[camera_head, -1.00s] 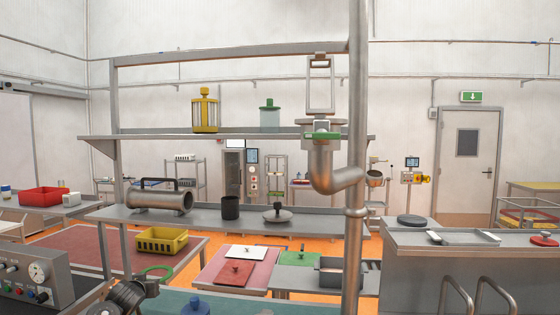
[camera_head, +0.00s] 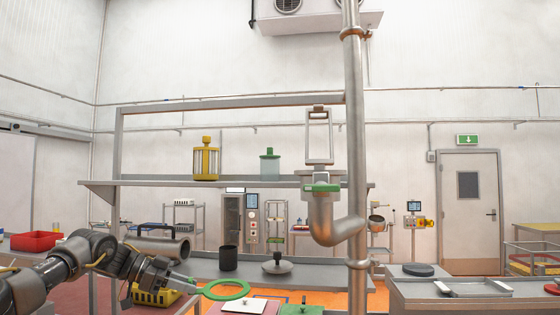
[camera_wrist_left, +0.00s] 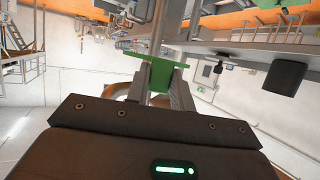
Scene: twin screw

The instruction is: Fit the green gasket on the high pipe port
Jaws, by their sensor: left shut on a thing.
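The green gasket (camera_head: 240,294) is a flat ring held by its edge, low and left of centre in the head view. My left gripper (camera_head: 192,283) is shut on it; the gasket's green edge also shows between the fingers in the left wrist view (camera_wrist_left: 181,75). The high pipe port (camera_head: 322,175) is a flanged top on a steel elbow (camera_head: 330,222), with a green piece on its front and a metal frame above it. The gasket is well below and left of the port, apart from it. My right gripper is not in view.
A vertical pipe (camera_head: 357,120) stands just right of the port. The shelf rack behind holds a yellow caged jar (camera_head: 205,162), a green-lidded jar (camera_head: 270,166) and a black cup (camera_head: 228,258). A yellow basket (camera_head: 155,297) lies behind my left arm.

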